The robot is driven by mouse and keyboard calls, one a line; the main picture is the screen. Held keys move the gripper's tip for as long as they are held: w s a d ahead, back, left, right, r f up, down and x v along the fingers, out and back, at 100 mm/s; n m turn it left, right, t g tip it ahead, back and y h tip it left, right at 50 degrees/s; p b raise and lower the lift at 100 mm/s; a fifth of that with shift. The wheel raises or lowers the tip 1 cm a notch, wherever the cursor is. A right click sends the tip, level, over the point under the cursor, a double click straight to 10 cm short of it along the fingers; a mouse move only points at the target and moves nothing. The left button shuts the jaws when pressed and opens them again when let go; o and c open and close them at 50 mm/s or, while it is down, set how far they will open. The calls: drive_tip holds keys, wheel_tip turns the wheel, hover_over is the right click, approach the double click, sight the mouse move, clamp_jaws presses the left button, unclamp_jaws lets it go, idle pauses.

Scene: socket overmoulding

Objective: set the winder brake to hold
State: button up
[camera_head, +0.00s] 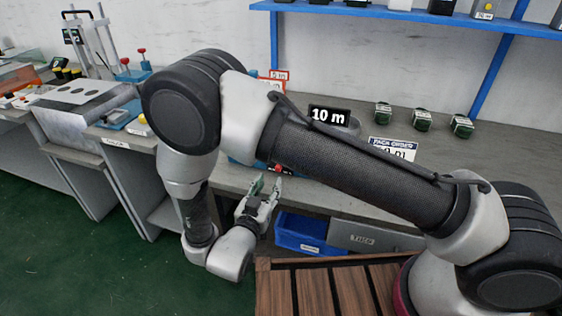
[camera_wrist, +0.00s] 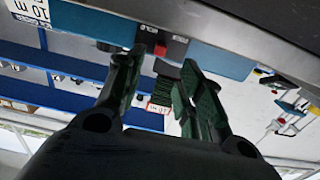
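The winder shows as a blue base (camera_wrist: 225,62) in the wrist view, mostly hidden behind my arm in the head view. My gripper (camera_head: 268,182) is open and empty in front of the bench edge, just short of the red part. Its two fingers (camera_wrist: 160,78) stand apart in the wrist view.
A "10 m" display (camera_head: 328,116) stands on the bench (camera_head: 340,188). A blue bin (camera_head: 299,236) and a grey drawer (camera_head: 365,238) are below. A slatted wooden surface (camera_head: 325,287) is in front.

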drive_tip(key=x, duration=0.8)
clamp_jaws()
